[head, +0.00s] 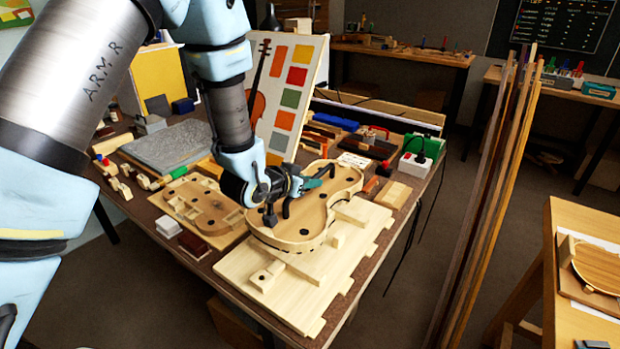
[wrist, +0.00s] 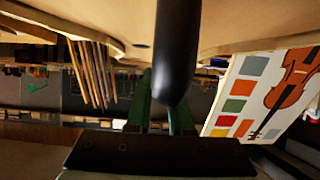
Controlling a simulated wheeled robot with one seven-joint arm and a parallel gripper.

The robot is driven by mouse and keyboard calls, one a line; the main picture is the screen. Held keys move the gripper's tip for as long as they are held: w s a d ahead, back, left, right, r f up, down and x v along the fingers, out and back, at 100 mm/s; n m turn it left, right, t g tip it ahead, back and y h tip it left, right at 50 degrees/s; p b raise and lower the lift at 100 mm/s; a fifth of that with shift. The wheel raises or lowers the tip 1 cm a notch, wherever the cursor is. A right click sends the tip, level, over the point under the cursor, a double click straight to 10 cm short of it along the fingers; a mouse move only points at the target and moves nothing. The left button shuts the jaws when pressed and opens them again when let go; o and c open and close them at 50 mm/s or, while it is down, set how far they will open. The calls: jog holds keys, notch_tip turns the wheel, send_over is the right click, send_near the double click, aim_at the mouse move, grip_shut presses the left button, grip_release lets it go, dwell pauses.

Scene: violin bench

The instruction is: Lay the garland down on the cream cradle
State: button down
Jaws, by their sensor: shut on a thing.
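The garland (head: 318,212), a violin-shaped wooden form with several dark holes in its top, is level over the cream cradle (head: 233,266), a pale board with wooden blocks and a notched edge. The garland hides the cradle's middle, and I cannot tell whether it touches the blocks. My gripper (head: 318,180) is low over the garland's top, shut on it, apparently by a dark handle. In the wrist view a black bar (wrist: 177,55) stands in front of the green fingers (wrist: 160,112), and the garland's pale wood (wrist: 235,22) fills the top edge. The exact grip is hidden.
A violin-shaped wooden mould (head: 190,203) lies left of the cradle. A colour chart board (head: 291,90) stands behind. A grey slab (head: 168,146), small blocks (head: 391,194) and a white box (head: 415,165) crowd the bench. Tall wooden strips (head: 490,190) stand to the right.

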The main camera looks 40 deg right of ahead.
aim_at(284, 216)
jog(key=shift+f+b, duration=1.25)
jog(key=shift+f, duration=1.15)
jog(key=shift+f+b, duration=1.85)
jog(key=shift+f, duration=0.1)
jog(key=shift+f+b, duration=0.15)
jog(key=shift+b, duration=0.35)
jog(key=c, duration=0.7)
grip_release()
jog(key=shift+a, duration=0.1)
jog(key=shift+f, duration=0.1)
jog(key=shift+s+a, duration=0.1)
jog(key=b+v, duration=0.2)
jog(key=v, duration=0.8)
jog(key=shift+a+r, duration=0.25)
